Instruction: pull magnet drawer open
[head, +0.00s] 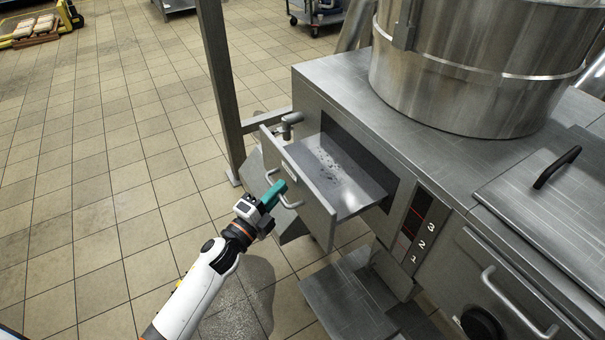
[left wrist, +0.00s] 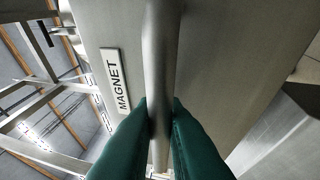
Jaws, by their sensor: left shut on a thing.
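The magnet drawer (head: 318,212) stands out from the steel mixer cabinet, with its inside open to view from above. Small dark specks lie on the drawer's floor (head: 350,188). My left gripper (head: 276,192), with green fingers, is at the bar handle (head: 290,204) on the drawer's front. In the left wrist view the fingers (left wrist: 161,108) are shut around the vertical handle bar (left wrist: 162,60), one on each side. The label reading MAGNET (left wrist: 116,80) is beside the bar on the front panel. My right gripper is not in view.
A large steel mixer drum (head: 470,75) stands on the cabinet top. A steel post (head: 218,80) rises behind the drawer. A panel numbered 1 to 3 (head: 420,225) and a door handle (head: 515,305) are to the right.

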